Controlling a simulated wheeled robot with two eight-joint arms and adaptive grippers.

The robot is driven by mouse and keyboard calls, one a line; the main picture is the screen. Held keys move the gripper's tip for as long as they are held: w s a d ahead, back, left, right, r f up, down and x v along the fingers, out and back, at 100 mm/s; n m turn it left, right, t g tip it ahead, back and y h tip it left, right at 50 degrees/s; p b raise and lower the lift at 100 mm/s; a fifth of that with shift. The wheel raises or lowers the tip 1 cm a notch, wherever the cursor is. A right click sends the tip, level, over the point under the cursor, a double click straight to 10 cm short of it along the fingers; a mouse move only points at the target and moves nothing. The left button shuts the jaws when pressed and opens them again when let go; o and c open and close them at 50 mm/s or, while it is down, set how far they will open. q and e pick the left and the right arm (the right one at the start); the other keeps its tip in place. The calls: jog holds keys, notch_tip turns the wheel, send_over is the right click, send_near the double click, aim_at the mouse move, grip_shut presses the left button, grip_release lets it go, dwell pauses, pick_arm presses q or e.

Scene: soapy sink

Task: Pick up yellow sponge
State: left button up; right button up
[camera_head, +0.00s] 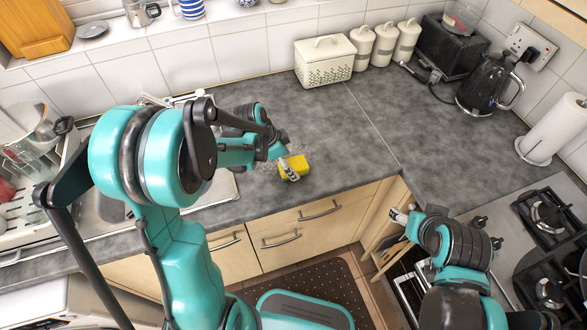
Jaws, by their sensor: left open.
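The yellow sponge (294,167) lies on the grey worktop, near its front edge and to the right of the sink. My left gripper (287,168) is at the left side of the sponge, with its fingers open. A finger overlaps the sponge in the picture, and I cannot tell whether it touches. My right gripper (399,216) is low at the right, in front of the cabinets and away from the sponge. It is too small to tell whether its jaws are open.
A cream bread bin (325,68), several canisters, a black toaster (452,48) and a kettle (484,84) line the back. A gas hob (545,215) is at the right. The sink (112,206) is at the left. The worktop right of the sponge is clear.

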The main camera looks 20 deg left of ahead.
pick_arm(q)
jog(key=shift+x, duration=0.95)
jog(key=shift+a, duration=0.1)
jog(key=shift+c, duration=0.3)
jog(key=c, duration=0.9)
jog(key=shift+o, duration=0.2)
jog(key=shift+r, duration=0.2)
